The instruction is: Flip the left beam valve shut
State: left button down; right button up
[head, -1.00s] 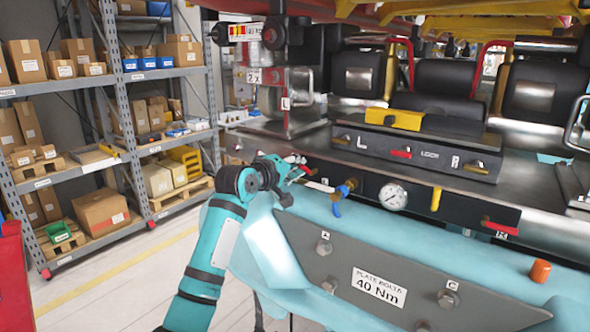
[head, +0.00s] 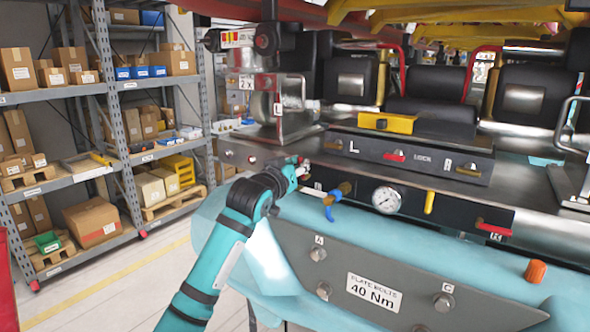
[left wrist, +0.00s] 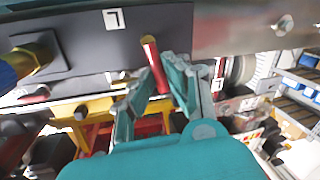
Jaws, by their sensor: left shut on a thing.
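The left beam valve (head: 304,168) has a red handle at the left end of the black beam panel, mostly hidden by my left gripper in the head view. In the left wrist view the red handle (left wrist: 151,50) stands between the fingers, close to a white label with an upside-down L. My left gripper (head: 298,168) is at the handle; its teal fingers (left wrist: 158,72) are shut on it in the left wrist view. My right gripper is not in view.
A brass valve with a blue handle (head: 335,197), a pressure gauge (head: 387,200), a yellow handle (head: 430,202) and another red handle (head: 487,226) sit to the right along the panel. A teal body with a grey bolted plate (head: 330,270) lies below. Storage shelves (head: 110,130) stand at left.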

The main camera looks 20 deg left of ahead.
pick_arm(q)
jog(key=shift+s+d+f+m, duration=0.1)
jog(key=shift+d+m, duration=0.1)
jog(key=shift+m, duration=0.4)
jog(key=shift+s+d+m, duration=0.1)
jog(key=shift+d+m, duration=0.05)
jog(key=shift+m, duration=0.45)
jog(key=shift+b, duration=0.3)
jog(key=c, duration=1.4)
grip_release()
jog(key=shift+o, duration=0.2)
jog(key=shift+s, duration=0.1)
jog(key=s+a, duration=0.1)
jog(key=s, duration=1)
jog(key=shift+s+a, duration=0.35)
